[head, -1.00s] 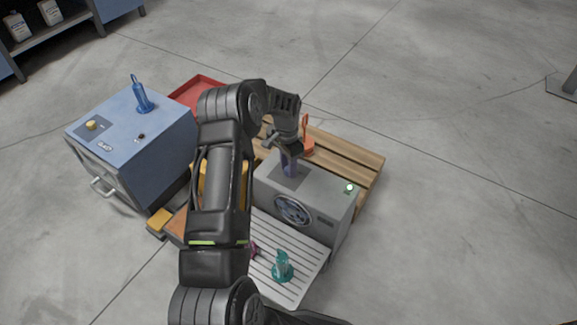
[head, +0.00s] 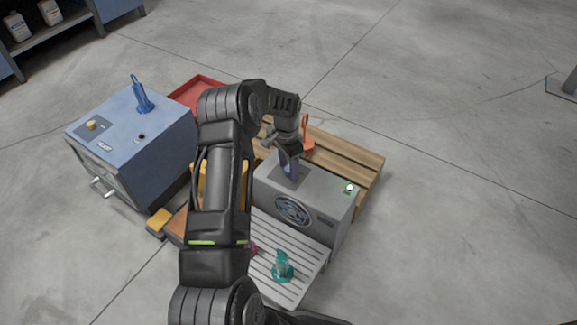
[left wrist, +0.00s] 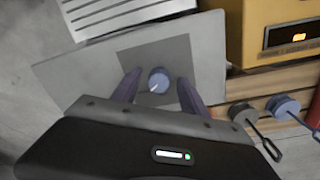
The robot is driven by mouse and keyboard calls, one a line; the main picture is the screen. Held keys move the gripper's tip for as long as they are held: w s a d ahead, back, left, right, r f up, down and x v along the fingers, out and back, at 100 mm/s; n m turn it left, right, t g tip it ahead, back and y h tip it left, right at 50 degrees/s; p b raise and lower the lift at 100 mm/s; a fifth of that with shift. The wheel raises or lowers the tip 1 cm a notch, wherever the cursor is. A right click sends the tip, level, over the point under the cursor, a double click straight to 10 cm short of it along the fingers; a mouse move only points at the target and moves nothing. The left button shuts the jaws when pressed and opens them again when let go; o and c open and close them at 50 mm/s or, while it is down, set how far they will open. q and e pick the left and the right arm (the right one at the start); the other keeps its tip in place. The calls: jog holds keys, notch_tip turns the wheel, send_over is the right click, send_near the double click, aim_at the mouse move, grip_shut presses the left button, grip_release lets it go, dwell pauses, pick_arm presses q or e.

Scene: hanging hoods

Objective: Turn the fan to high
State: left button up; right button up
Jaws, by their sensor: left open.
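The fan unit is a grey box (head: 325,200) with a round fan grille (head: 293,210) on its front and a green light (head: 349,188) on top. Its blue-grey round knob (left wrist: 159,80) sits on a dark square panel (left wrist: 180,50) in the left wrist view, with a white pointer line toward the lower left. My left gripper (head: 290,162) reaches down over this panel. In the left wrist view its open fingers stand on both sides of the knob, and I cannot tell whether they touch it. In the head view the gripper hides the knob. My right gripper is not in view.
A blue cabinet (head: 150,150) with a yellow knob stands left. A slatted white tray (head: 265,235) with a teal hooked piece (head: 283,266) lies in front of the fan box. A wooden pallet (head: 345,155), red tray (head: 190,93) and yellow box (left wrist: 280,30) are close by. Open floor lies right.

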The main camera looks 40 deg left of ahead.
aim_at(288, 168)
pick_arm(q)
notch_tip(288, 168, up, 8)
jog(key=shift+a+f+p, duration=0.1)
jog(key=shift+a+p, duration=0.05)
jog(key=shift+p, duration=1.05)
